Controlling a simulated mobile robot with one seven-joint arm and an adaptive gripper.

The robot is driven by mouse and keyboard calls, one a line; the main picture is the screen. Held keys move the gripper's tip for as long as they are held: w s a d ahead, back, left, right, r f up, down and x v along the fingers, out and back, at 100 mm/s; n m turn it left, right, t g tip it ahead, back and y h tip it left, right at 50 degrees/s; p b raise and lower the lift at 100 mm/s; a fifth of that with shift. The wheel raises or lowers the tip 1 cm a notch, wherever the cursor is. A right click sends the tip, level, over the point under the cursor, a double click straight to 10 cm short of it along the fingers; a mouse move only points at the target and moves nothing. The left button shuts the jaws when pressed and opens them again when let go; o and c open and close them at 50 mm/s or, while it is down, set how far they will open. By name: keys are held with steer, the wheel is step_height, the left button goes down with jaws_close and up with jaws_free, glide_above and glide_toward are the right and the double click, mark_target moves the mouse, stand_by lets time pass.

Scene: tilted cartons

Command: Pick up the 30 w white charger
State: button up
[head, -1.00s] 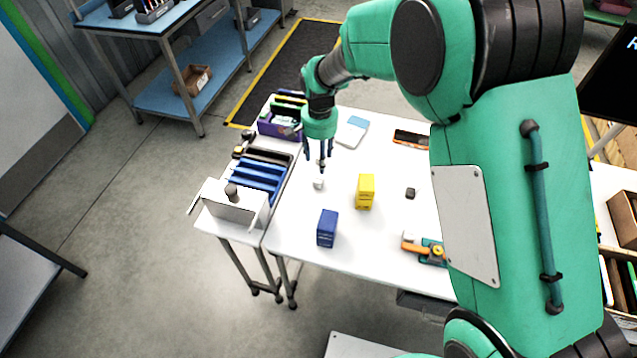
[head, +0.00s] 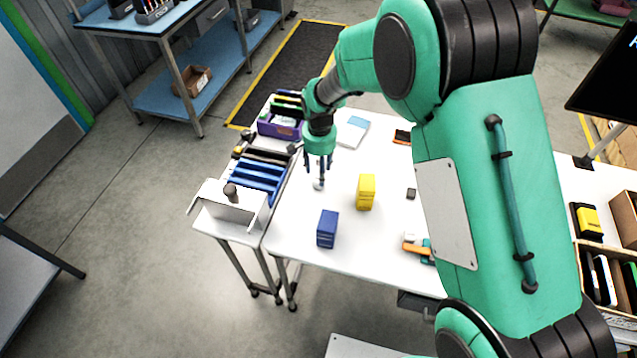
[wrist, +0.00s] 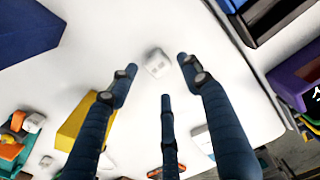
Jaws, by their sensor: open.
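The white charger (wrist: 158,63) is a small white block on the white table. In the wrist view it lies just beyond my fingertips, between the two outer fingers. In the head view the charger (head: 318,186) shows as a small white spot under my gripper (head: 319,170). In the wrist view my gripper (wrist: 157,75) has its dark blue fingers spread, with nothing between them. The fingers point down over the charger; whether any fingertip touches it I cannot tell.
On the white table (head: 290,228) stand a yellow box (head: 366,192) and a blue box (head: 327,228). A tray with blue dividers (head: 259,178) and a purple bin (head: 279,126) line the left edge. A small dark cube (head: 411,194) lies right of the yellow box.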

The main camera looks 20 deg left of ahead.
steer(key=shift+a+f+b, duration=0.1)
steer(key=shift+f+b, duration=0.4)
steer(key=shift+f, duration=1.8)
steer(key=c, duration=1.1)
